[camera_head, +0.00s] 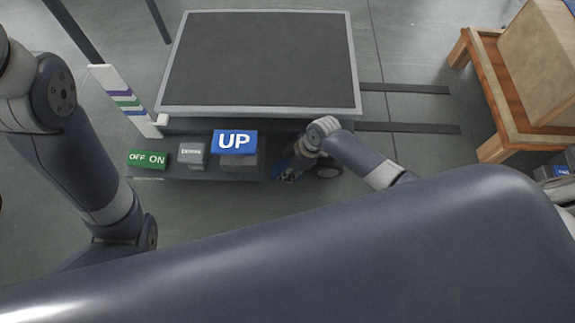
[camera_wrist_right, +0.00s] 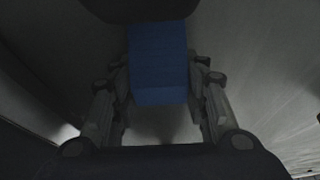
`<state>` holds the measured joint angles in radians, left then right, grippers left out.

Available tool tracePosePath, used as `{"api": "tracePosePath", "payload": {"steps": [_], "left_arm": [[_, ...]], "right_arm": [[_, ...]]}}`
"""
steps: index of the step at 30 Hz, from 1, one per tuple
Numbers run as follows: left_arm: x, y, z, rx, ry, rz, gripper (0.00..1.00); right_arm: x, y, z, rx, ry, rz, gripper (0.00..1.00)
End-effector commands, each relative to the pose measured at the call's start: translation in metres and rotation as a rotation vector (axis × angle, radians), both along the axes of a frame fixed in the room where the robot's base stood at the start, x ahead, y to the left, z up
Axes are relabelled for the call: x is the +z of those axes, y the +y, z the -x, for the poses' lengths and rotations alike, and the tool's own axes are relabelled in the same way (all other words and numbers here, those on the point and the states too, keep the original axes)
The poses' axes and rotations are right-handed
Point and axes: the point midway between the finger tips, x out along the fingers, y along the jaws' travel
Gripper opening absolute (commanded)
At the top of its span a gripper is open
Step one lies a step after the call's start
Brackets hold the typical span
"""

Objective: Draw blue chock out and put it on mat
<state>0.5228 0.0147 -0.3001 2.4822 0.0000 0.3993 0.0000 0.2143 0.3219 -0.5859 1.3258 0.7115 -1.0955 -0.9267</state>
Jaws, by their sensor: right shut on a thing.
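The blue chock (camera_wrist_right: 158,55) shows in the right wrist view as a blue block below a dark rounded shape. My right gripper (camera_wrist_right: 158,92) has a finger on each side of it and is shut on it. In the head view my right gripper (camera_head: 289,170) is low at the front of the lift, beside a dark wheel (camera_head: 328,168); the chock cannot be made out clearly there. My left arm shows at the left, but its gripper is not in view. I cannot identify a separate mat; the lift has a dark flat top with a pale rim (camera_head: 358,85).
A control panel with a green OFF ON switch (camera_head: 147,159), a grey DOWN button (camera_head: 191,154) and a blue UP button (camera_head: 235,142) is left of my right gripper. A wooden stand (camera_head: 490,90) with a box (camera_head: 540,60) is at the right.

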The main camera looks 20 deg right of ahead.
Motion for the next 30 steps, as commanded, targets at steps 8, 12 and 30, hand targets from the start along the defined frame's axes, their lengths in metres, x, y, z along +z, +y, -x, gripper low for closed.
{"api": "tracePosePath", "payload": {"steps": [8, 12, 30], "left_arm": [[0.0, 0.0, 0.001, 0.001, -0.001, 0.0, 0.0], [0.001, 0.0, 0.002, 0.001, -0.006, -0.001, 0.0], [0.002, 0.0, 0.003, 0.001, -0.008, -0.002, 0.0]], "right_arm": [[0.0, 0.002, 0.001, 0.001, 0.001, -0.002, 0.65], [0.0, 0.001, 0.0, 0.0, 0.0, -0.002, 0.65], [0.068, -0.026, 0.008, 0.003, -0.004, -0.001, 0.65]]}}
